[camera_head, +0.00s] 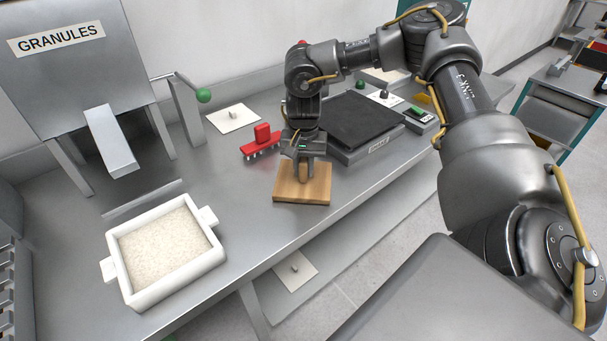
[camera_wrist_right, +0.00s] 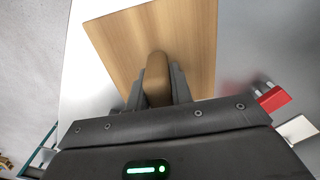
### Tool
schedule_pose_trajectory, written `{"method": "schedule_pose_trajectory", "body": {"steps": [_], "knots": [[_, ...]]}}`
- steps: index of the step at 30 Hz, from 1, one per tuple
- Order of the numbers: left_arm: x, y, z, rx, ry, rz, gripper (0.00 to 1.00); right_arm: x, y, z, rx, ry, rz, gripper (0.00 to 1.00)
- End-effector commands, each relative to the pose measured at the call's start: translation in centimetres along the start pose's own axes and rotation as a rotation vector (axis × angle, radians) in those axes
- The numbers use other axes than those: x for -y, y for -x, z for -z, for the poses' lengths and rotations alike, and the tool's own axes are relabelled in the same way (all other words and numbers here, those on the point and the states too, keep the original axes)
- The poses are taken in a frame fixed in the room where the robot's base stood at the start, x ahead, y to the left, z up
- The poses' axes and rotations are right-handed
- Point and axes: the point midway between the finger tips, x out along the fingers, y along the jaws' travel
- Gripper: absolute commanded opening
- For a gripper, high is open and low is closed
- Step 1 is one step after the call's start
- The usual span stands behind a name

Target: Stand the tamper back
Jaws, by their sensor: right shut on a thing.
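The tamper (camera_head: 300,190) is a square wooden plate with an upright wooden handle. It is at the table's front edge in the head view, its plate flat and level. My right gripper (camera_head: 309,168) points down over it and is shut on the handle. In the right wrist view the tamper's plate (camera_wrist_right: 180,30) spreads beyond the fingers, and the rounded handle is between the fingertips (camera_wrist_right: 158,85). I cannot tell whether the plate touches the table. My left gripper is not in view.
A white tray of granules (camera_head: 215,253) stands at left on the steel table, before the granules hopper (camera_head: 60,45). A red rake (camera_head: 262,141) lies just behind the tamper. A black-topped plate (camera_head: 352,122) is to the right. The table between tray and tamper is clear.

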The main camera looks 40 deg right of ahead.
Motion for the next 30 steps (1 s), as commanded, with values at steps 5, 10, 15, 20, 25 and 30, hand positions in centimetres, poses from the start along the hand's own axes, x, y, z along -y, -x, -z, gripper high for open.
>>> {"method": "schedule_pose_trajectory", "body": {"steps": [5,10,15,20,25,30], "knots": [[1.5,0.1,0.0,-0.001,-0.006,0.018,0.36,0.1,0.1,0.0,-0.001,0.0,0.002,0.04],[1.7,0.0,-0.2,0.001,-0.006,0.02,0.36,0.1,-0.2,0.0,-0.001,0.0,0.001,0.04],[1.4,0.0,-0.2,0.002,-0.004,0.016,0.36,0.0,-0.3,0.0,-0.001,0.0,0.001,0.39],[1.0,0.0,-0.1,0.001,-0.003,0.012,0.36,0.0,-0.3,0.0,-0.001,0.0,0.001,0.44],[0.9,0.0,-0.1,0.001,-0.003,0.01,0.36,0.1,-0.1,0.0,-0.001,0.0,0.002,0.44],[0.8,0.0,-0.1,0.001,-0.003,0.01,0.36,0.1,1.5,0.1,-0.003,0.001,0.005,0.44]]}}
